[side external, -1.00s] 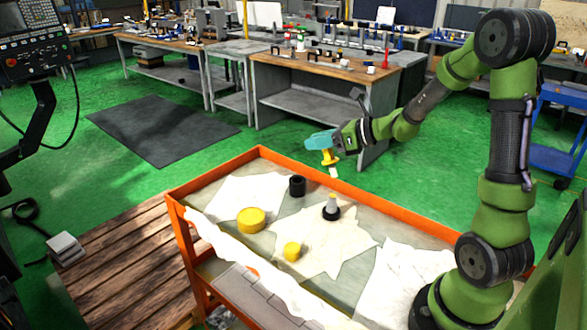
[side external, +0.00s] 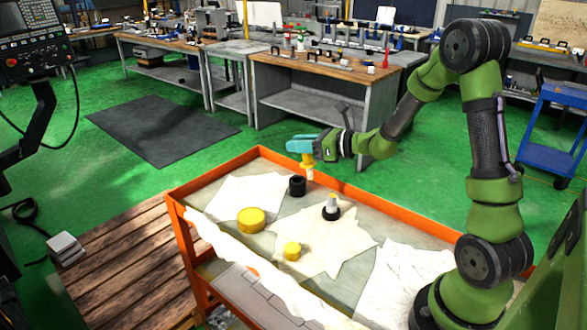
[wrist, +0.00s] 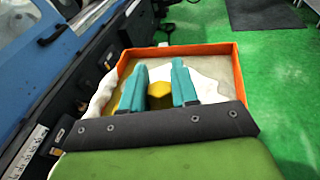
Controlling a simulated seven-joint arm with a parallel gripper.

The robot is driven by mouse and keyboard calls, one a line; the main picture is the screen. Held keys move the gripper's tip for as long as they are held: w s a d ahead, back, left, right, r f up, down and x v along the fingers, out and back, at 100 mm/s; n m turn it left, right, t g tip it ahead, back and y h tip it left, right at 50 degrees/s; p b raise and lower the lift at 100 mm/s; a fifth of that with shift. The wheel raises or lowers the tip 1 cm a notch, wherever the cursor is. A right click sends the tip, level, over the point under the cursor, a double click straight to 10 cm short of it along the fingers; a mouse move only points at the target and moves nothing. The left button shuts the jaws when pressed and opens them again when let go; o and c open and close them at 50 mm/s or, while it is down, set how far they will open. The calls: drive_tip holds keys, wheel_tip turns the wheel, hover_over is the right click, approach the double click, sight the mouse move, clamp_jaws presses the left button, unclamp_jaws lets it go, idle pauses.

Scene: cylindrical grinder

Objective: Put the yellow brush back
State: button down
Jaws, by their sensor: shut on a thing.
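My gripper (side external: 303,147), with teal fingers, is shut on the yellow brush (side external: 308,160). The brush hangs below the fingers, yellow above with a pale lower end, over the far part of the orange-rimmed cart, just above and right of a black cup (side external: 297,186). The cup stands upright and nothing shows in it. A second black holder (side external: 332,213) has a grey-white piece standing in it. The wrist view shows the two fingers (wrist: 158,88) apart, with yellow between them; I cannot tell there which part is the brush.
The cart's orange rim (side external: 214,174) surrounds white cloths. A large yellow disc (side external: 251,220) and a smaller yellow piece (side external: 292,250) lie on them. A wooden-topped workbench (side external: 320,66) stands behind, across green floor.

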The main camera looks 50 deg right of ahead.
drive_tip(key=w+d+r+m+t+h, duration=0.2)
drive_tip(key=w+d+t+h, duration=0.15)
drive_tip(key=w, duration=0.25)
wheel_tip(320, 180, down, 10)
drive_tip(key=shift+s+d+h, duration=0.2)
drive_tip(key=shift+d+h, duration=0.1)
drive_tip(key=shift+h, duration=0.05)
drive_tip(key=shift+f+g, duration=0.15)
drive_tip(key=shift+g, duration=0.1)
drive_tip(key=shift+f, duration=0.4)
drive_tip(key=c, duration=0.8)
unclamp_jaws()
drive_tip(key=shift+c, duration=0.2)
